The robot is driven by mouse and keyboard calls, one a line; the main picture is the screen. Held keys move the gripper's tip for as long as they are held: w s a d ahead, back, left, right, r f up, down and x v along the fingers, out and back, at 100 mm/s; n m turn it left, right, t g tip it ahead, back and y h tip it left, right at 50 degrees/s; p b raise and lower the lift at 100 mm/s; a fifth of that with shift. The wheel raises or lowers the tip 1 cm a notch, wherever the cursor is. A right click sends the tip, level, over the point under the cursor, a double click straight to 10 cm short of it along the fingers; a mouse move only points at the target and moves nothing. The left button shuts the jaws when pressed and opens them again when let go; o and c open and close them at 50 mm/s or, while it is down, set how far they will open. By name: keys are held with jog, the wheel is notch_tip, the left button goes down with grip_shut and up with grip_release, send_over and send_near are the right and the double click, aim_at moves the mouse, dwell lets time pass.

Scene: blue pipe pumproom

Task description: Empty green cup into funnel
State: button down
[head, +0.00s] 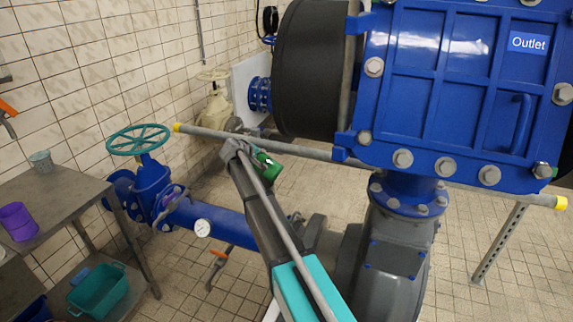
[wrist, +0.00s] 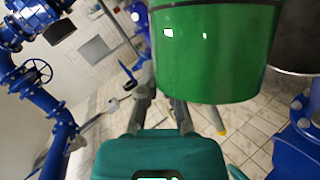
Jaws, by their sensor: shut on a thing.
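The green cup (head: 268,166) is in my gripper (head: 246,152), up in the air near the middle of the head view. In the wrist view the green cup (wrist: 212,55) fills the upper right, just beyond the fingers of my gripper (wrist: 164,104). The fingers are shut on it. The cup's inside is hidden in the wrist view, so I cannot tell what it holds. I cannot make out a funnel for certain in either view.
A grey rail (head: 330,155) with yellow ends crosses near the cup. A large blue outlet housing (head: 455,95) stands at right. A blue valve with a green handwheel (head: 138,139) is at left. A steel table (head: 62,200) carries a purple container (head: 18,222) and a small cup (head: 41,162).

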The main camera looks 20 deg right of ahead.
jog(key=r+m+t+y, duration=0.1)
jog(key=m+t+y+p, duration=0.1)
jog(key=m+y, duration=0.1)
jog(key=shift+s+d+r+m, duration=0.1)
jog(key=shift+s+r+m, duration=0.05)
jog(key=shift+r+m, duration=0.2)
jog(key=shift+r+m+t+y, duration=0.25)
jog(key=shift+m+t+y, duration=0.25)
jog(key=shift+m+y, duration=0.15)
jog(key=shift+r+m+t+y, duration=0.2)
jog(key=shift+m+t+y, duration=0.3)
jog(key=shift+m+y, duration=0.1)
jog(key=shift+r+m+t+y, duration=0.25)
jog(key=shift+m+t, duration=0.15)
jog(key=shift+m, duration=0.1)
